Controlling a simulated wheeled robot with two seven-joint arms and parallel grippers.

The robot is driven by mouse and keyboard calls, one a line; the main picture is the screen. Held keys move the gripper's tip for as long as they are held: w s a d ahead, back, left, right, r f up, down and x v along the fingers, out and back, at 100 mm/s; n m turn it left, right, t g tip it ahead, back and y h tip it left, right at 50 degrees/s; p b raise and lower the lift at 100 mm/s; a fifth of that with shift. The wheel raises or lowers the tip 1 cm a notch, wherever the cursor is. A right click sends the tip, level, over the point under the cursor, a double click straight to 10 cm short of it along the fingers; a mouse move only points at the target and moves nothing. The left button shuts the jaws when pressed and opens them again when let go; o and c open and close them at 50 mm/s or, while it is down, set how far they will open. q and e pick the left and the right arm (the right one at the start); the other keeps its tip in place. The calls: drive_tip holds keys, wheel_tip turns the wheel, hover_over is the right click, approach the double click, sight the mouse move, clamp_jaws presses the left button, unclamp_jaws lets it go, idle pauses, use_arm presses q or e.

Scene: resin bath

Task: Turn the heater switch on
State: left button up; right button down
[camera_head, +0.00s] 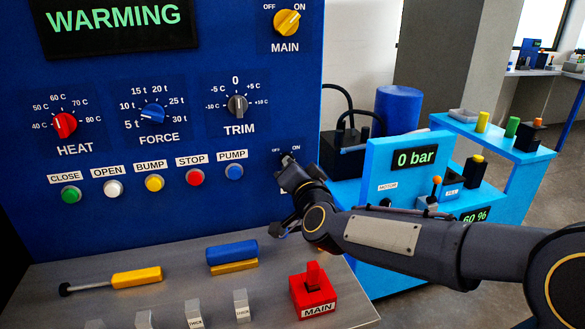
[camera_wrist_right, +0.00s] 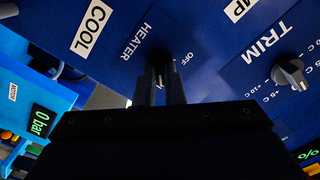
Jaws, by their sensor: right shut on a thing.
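The heater switch (camera_wrist_right: 161,66) is a small dark knob on the blue panel, with HEATER and OFF lettering beside it in the wrist view. My right gripper (camera_wrist_right: 160,84) is shut on it, with one finger on each side. In the head view, my right gripper (camera_head: 289,164) reaches the panel just below the OFF and ON marks, and it hides most of the knob and its label. I cannot tell the knob's exact angle. The panel display (camera_head: 115,18) reads WARMING in green. My left gripper is not in view.
A yellow MAIN knob (camera_head: 286,22) above points toward ON. The HEAT (camera_head: 65,125), FORCE (camera_head: 152,112) and TRIM (camera_head: 238,105) dials and a row of push buttons are to the left. A red MAIN block (camera_head: 313,292) stands on the grey bench below my wrist.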

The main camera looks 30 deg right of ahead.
drive_tip(key=c, duration=1.5)
unclamp_jaws()
drive_tip(key=shift+s, duration=0.1)
drive_tip(key=p+v, duration=0.1)
drive_tip(key=v, duration=0.6)
drive_tip(key=shift+s+a, duration=0.15)
drive_tip(key=shift+s, duration=0.15)
